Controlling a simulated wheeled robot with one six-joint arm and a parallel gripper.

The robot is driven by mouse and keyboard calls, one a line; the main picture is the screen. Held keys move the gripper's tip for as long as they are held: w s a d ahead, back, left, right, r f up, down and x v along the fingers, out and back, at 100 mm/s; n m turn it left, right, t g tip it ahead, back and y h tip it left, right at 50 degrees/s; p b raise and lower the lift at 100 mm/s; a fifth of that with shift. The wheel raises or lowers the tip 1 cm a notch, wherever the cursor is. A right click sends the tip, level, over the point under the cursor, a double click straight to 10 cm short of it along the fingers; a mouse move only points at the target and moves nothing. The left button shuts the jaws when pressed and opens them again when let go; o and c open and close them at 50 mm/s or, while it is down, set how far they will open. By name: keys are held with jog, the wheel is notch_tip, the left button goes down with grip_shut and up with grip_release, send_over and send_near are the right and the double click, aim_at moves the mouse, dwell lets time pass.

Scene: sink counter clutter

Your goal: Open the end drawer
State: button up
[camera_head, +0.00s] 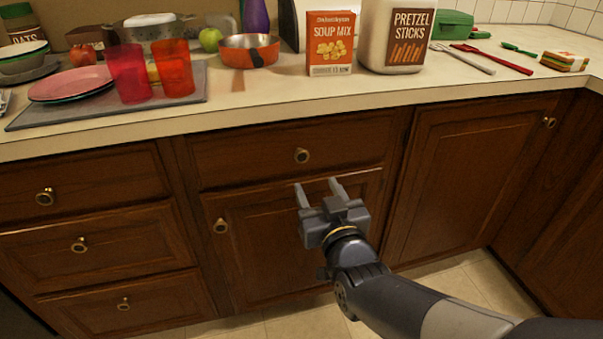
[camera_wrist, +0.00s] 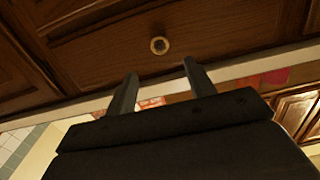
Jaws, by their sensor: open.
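A wide wooden drawer (camera_head: 240,163) with one round brass knob (camera_head: 302,156) is shut under the counter, above a cabinet door. To its left is a stack of shut drawers: a top drawer (camera_head: 110,178), a middle drawer (camera_head: 140,245) and a bottom drawer (camera_head: 165,298), each with a brass knob. Nothing marks which one is the end drawer. My gripper (camera_head: 317,187) is open and empty in front of the wide drawer, a little below and right of its knob. In the wrist view a brass knob (camera_wrist: 160,45) shows just beyond the open fingertips (camera_wrist: 158,73), apart from them.
Cabinet doors stand below the wide drawer (camera_head: 265,250) and to the right (camera_head: 470,180). The counter edge (camera_head: 230,112) juts above the drawers. A soup mix box (camera_head: 330,43), cups and an orange pan (camera_head: 249,50) stand on the counter. The space before the drawers is clear.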

aim_at(302, 158)
jog(key=b+x, duration=0.1)
jog(key=x, duration=0.9)
jog(key=shift+w, duration=0.25)
jog(key=shift+c, duration=0.3)
grip_shut()
